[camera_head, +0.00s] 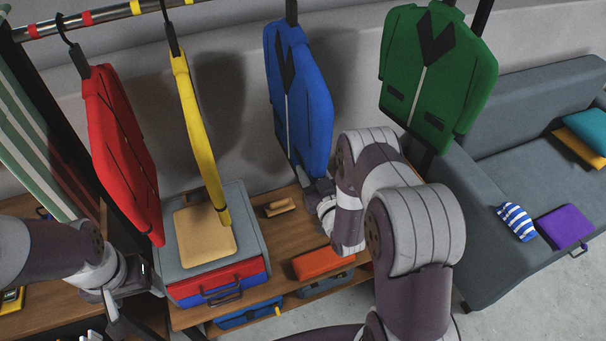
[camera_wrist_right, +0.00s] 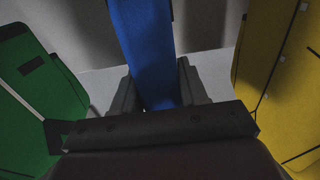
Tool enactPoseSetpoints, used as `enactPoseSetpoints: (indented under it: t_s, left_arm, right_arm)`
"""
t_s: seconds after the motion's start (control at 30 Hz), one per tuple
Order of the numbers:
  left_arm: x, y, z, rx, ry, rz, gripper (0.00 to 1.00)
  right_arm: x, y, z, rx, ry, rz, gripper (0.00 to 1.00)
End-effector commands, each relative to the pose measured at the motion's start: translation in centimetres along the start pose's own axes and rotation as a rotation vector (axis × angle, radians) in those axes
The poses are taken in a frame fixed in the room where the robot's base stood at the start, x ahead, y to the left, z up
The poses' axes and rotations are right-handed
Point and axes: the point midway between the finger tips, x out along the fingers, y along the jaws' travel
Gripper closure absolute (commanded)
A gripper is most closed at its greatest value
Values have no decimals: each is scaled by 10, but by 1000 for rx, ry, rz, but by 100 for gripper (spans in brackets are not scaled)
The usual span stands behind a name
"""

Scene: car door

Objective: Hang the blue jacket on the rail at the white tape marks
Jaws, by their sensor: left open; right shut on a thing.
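The blue jacket (camera_head: 300,95) hangs upright between the yellow jacket (camera_head: 197,130) and the green jacket (camera_head: 440,75). The top of its dark hanger is cut off by the frame edge, so I cannot tell whether it touches the rail (camera_head: 110,12). My right gripper (camera_head: 322,192) is at its lower edge, partly hidden by my arm. In the right wrist view the blue jacket (camera_wrist_right: 147,50) sits between the two fingers (camera_wrist_right: 158,92), which are shut on it. My left gripper (camera_head: 128,298) is open and empty, low at the left. I see red and yellow tape; no white marks are visible.
A red jacket (camera_head: 122,150) hangs from the rail at the left. Below stand a wooden bench (camera_head: 285,230) and a grey case (camera_head: 250,225) with a tan board on it. A grey sofa (camera_head: 480,215) with cushions is at the right. A striped cloth (camera_head: 35,150) hangs far left.

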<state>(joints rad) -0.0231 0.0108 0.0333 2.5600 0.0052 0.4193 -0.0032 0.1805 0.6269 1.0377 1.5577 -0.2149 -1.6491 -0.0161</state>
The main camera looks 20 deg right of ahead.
Motion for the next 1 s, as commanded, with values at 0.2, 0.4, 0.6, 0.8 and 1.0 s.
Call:
enactPoseSetpoints:
  t_s: [0.2,0.4,0.6,0.8,1.0]
  left_arm:
    - [2,0,0,0,0,0,27]
    - [5,0,1,0,0,0,27]
    - [7,0,1,0,0,0,27]
    - [11,0,1,0,0,0,27]
    - [14,0,2,0,0,0,27]
  right_arm:
    - [0,18,-1,-1,6,2,100]
    - [1,34,-1,-1,6,2,100]
    - [0,50,-1,-3,6,2,100]
    - [1,66,-1,-1,6,1,100]
    - [1,82,-1,-2,6,2,100]
